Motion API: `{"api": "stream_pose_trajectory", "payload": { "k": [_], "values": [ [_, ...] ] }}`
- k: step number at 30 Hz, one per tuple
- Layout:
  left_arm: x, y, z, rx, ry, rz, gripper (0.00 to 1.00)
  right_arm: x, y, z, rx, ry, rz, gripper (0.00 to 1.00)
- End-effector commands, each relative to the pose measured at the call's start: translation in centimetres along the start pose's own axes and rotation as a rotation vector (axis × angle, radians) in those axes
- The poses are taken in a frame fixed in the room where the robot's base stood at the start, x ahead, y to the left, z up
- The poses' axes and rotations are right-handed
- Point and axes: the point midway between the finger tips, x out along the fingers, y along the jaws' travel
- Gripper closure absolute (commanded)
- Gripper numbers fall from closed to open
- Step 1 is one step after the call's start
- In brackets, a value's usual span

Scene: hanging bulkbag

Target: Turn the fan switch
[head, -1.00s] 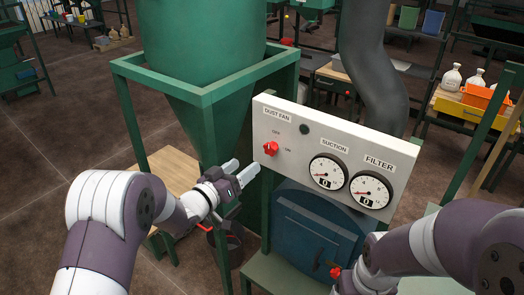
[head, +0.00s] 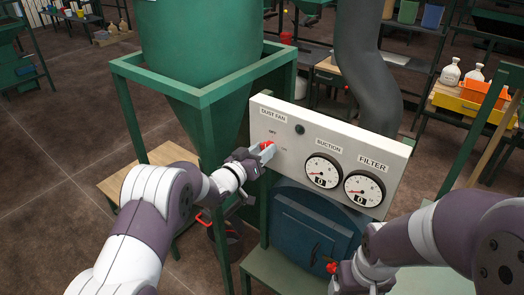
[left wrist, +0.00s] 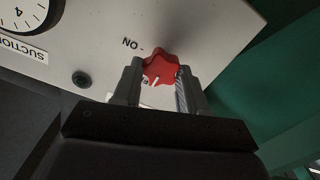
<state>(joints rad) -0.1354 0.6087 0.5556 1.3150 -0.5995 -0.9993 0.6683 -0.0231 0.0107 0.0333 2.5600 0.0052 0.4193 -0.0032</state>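The red fan switch knob (head: 267,146) is on the white panel under the DUST FAN label. In the left wrist view the knob (left wrist: 161,66) has its white pointer on the side away from the panel's lower edge, not toward the ON mark (left wrist: 133,43). My left gripper (head: 262,153) is at the knob, with one finger on each side of it (left wrist: 160,85). The gaps are too small to tell whether the fingers press on it. My right gripper (head: 338,277) is low, in front of the blue door; its fingers are not clear.
The white panel (head: 300,150) also carries a SUCTION gauge (head: 322,171) and a FILTER gauge (head: 364,188), right of the knob. A green frame (head: 200,95) and hopper stand left of the panel. A blue door (head: 310,220) is below it.

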Motion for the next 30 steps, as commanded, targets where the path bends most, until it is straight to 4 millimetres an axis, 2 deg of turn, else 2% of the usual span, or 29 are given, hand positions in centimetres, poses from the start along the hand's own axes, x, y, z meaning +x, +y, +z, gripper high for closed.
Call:
{"api": "stream_pose_trajectory", "payload": {
  "k": [5, 11, 30],
  "values": [
    [0.0, -0.1, 0.1, 0.009, 0.000, -0.002, 0.88, 0.2, 0.0, 0.0, 0.000, 0.000, 0.000, 0.20],
    [0.0, -0.2, 0.3, 0.075, 0.002, -0.002, 0.88, 1.6, 0.0, 0.2, 0.000, 0.000, 0.000, 0.20],
    [-0.1, -0.1, 0.8, 0.634, 0.002, -0.002, 0.88, 10.2, 0.0, 1.2, 0.000, 0.000, 0.000, 0.20]
  ]
}}
